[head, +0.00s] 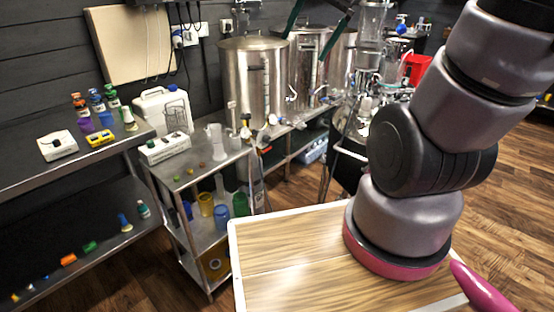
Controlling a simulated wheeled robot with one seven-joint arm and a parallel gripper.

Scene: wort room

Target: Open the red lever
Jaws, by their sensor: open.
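I cannot make out a red lever for certain in the head view. A pinkish-red tapered piece (482,288) juts in at the lower right corner, cut off by the frame edge. I cannot tell whether it is a lever or a part of my own arm. My arm comes down from the upper right to a pinkish-red ring over the wooden top. My gripper's fingers are not visible. Dark green handles rise above the steel kettles (253,80) at the back.
A wooden top with a white rim (285,245) lies in front. A steel cart (180,165) with bottles and beakers stands left of it. Metal shelves (70,170) hold small items at far left. A red container (417,68) stands at the back right. Floor is clear at right.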

